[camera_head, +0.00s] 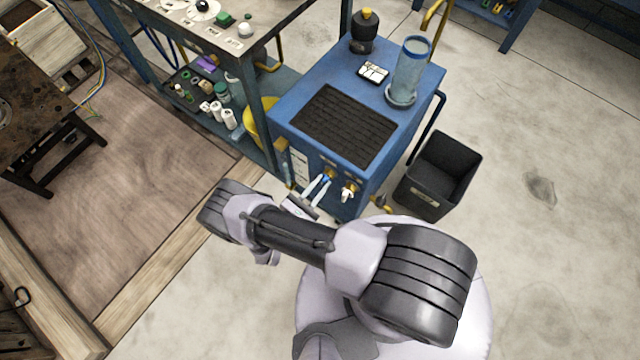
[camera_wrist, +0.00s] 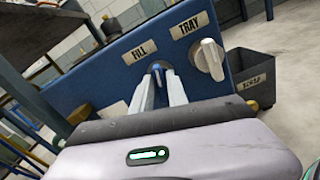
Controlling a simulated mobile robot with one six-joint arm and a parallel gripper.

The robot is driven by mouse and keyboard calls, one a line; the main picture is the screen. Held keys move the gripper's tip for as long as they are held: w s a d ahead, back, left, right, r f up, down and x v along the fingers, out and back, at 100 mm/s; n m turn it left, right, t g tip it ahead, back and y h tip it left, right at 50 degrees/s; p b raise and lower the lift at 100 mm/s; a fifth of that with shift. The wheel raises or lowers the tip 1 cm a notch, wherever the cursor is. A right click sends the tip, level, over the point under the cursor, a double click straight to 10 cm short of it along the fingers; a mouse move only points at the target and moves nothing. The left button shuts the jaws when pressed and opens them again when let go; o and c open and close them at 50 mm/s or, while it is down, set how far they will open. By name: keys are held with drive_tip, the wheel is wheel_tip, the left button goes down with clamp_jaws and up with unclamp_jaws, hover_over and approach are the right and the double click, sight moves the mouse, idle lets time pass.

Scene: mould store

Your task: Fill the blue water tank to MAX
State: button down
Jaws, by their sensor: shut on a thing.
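A clear, blue-tinted cylinder with a blue rim, which looks like the water tank (camera_head: 410,72), stands upright at the back right of the blue cabinet (camera_head: 315,85). I cannot make out a water level or a MAX mark on it. My gripper (camera_head: 323,181) is at the cabinet's front, shut on the blue fill knob (camera_wrist: 157,67) below the FILL label (camera_wrist: 139,50). Its two pale fingers (camera_wrist: 160,76) hide most of this knob. A white tray knob (camera_wrist: 209,60) sits to the right under the TRAY label (camera_wrist: 189,25), apart from my fingers.
A black bin (camera_head: 437,175) with a label stands on the floor right of the cabinet. A cluttered bench stands left. Floor at right is clear.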

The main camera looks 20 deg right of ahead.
drive_tip(key=m, duration=0.4)
drive_tip(key=shift+s, duration=0.1)
drive_tip(key=c, duration=1.5)
unclamp_jaws()
drive_tip(key=shift+o, duration=0.2)
drive_tip(key=v, duration=1.7)
drive_tip(key=shift+s+p, duration=0.15)
drive_tip(key=shift+p, duration=0.3)
drive_tip(key=shift+a, duration=0.1)
